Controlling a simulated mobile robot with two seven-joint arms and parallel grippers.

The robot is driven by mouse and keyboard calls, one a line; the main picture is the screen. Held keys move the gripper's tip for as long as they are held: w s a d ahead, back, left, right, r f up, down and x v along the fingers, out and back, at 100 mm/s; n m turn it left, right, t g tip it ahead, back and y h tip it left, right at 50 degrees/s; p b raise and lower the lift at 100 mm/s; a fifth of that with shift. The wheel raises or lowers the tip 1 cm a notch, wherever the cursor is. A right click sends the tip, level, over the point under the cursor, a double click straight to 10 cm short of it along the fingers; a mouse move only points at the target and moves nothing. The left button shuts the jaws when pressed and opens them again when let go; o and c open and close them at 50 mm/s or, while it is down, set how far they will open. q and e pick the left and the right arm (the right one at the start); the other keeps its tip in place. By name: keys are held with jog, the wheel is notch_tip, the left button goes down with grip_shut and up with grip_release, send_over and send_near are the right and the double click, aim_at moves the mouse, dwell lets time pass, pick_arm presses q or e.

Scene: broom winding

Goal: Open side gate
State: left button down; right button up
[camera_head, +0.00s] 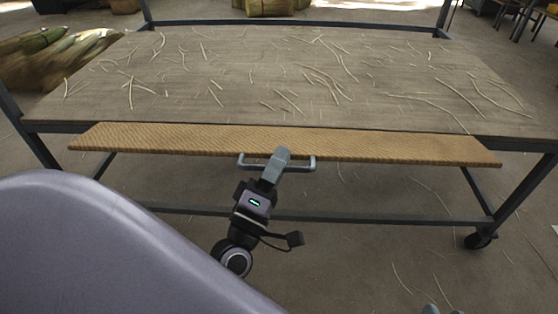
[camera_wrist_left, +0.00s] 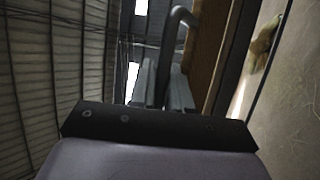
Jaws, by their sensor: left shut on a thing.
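The side gate (camera_head: 400,145) is a long tan board along the near edge of the table. Its broad face shows in the head view; its exact tilt I cannot tell. A grey U-shaped handle (camera_head: 309,165) sticks out from the middle of its near side. My left gripper (camera_head: 279,158) is shut on the handle, left of its middle. In the left wrist view, the gripper fingers (camera_wrist_left: 163,85) are beside the bent handle bar (camera_wrist_left: 182,16), with the brown gate (camera_wrist_left: 206,45) to their right. Small grey tips (camera_head: 432,308) at the bottom edge may be my right gripper, mostly cut off.
The table top (camera_head: 250,100) carries many scattered straw pieces. Its dark metal frame has a low crossbar (camera_head: 400,219) and a caster (camera_head: 478,240). Bundles of straw (camera_head: 60,60) lie at the left. Floor in front of the gate is mostly clear, with a few straws.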

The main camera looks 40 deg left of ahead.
pick_arm(q)
jog(key=shift+s+d+r, duration=0.15)
jog(key=shift+d+r, duration=0.1)
jog(key=shift+r, duration=0.05)
jog(key=c, duration=1.2)
grip_release()
jog(key=shift+s+r, duration=0.1)
pick_arm(e)
jog(key=shift+s, duration=0.1)
